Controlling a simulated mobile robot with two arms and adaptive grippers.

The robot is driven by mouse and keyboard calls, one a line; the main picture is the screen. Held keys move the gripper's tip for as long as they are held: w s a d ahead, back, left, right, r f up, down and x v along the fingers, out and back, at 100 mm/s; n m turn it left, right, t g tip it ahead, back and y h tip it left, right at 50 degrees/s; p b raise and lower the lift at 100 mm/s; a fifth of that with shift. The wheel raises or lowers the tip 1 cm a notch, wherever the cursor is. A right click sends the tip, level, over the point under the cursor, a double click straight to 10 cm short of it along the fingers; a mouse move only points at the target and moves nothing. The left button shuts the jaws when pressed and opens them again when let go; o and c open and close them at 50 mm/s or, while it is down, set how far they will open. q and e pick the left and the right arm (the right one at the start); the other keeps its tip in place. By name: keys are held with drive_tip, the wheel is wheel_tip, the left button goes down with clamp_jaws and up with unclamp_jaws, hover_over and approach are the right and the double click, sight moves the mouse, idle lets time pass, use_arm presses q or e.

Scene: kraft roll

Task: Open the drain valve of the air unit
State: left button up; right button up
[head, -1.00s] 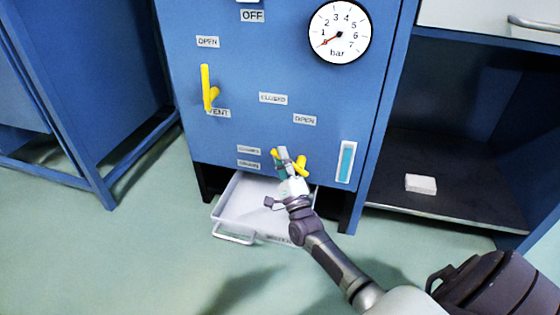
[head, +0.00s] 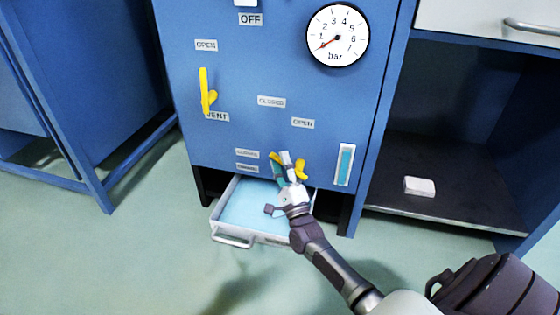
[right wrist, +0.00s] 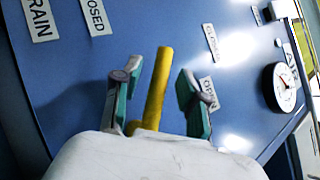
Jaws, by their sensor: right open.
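The drain valve has a yellow handle (head: 302,168) low on the blue air unit (head: 220,130). My right gripper (head: 282,160) is at the handle and hides part of it. In the right wrist view the yellow handle (right wrist: 157,85) stands between the two spread green-padded fingers of my right gripper (right wrist: 158,78), with gaps on both sides. A DRAIN label (right wrist: 40,17) and a CLOSED label (right wrist: 96,16) are at the upper left there, an OPEN label (right wrist: 209,93) to the right. My left gripper is not in view.
A pulled-out tray (head: 233,240) below the unit holds light-blue liquid. The yellow vent handle (head: 205,90) points up. A sight glass (head: 344,165) shows blue. A white block (head: 420,186) lies on the shelf at right.

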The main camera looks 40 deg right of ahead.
drive_tip(key=v, duration=1.1)
